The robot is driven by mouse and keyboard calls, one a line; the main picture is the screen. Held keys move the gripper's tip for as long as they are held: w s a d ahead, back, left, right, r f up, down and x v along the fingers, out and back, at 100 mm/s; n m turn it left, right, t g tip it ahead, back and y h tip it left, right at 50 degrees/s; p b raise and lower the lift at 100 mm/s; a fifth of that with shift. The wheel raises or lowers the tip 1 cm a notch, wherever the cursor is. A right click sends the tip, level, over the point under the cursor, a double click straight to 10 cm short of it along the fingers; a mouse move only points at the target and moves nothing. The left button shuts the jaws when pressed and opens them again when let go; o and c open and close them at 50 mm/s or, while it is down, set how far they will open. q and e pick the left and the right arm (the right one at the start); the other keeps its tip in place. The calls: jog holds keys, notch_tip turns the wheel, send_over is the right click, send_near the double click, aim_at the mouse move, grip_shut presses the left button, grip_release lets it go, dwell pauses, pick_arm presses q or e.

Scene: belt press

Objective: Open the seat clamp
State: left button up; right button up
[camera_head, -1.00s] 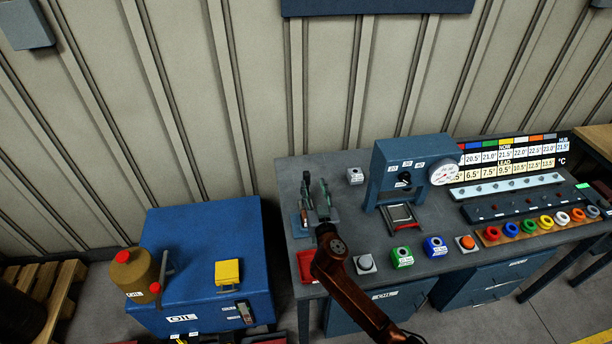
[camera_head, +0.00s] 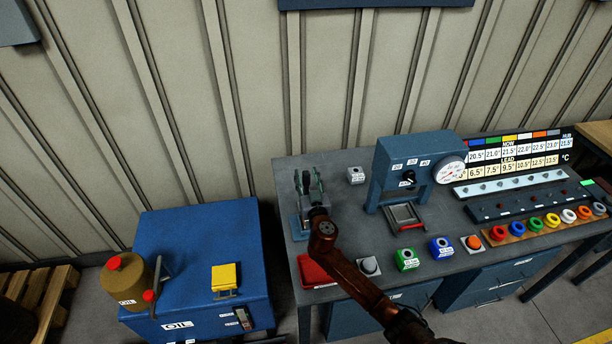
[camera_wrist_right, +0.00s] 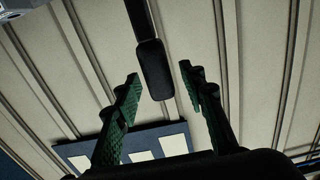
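The seat clamp (camera_head: 301,229) stands at the left end of the grey bench, on a blue base, partly hidden by my right arm. Its black handle (camera_head: 306,181) stands up beside my right gripper (camera_head: 309,180). In the right wrist view, the black handle (camera_wrist_right: 154,70) comes down from the top edge, and its end lies between the two green fingers of my right gripper (camera_wrist_right: 158,75). The fingers are open, with a gap showing on each side of the handle. I cannot tell how deep the handle sits between them. My left gripper is not in view.
A blue press (camera_head: 405,165) with a gauge stands to the right of the clamp. A red tray (camera_head: 313,270) and several buttons line the bench front. A blue cabinet (camera_head: 200,245) with an oil can (camera_head: 127,281) stands to the left.

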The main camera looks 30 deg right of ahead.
jog(key=shift+w, duration=0.15)
jog(key=shift+c, duration=0.2)
grip_shut()
dwell(0.5)
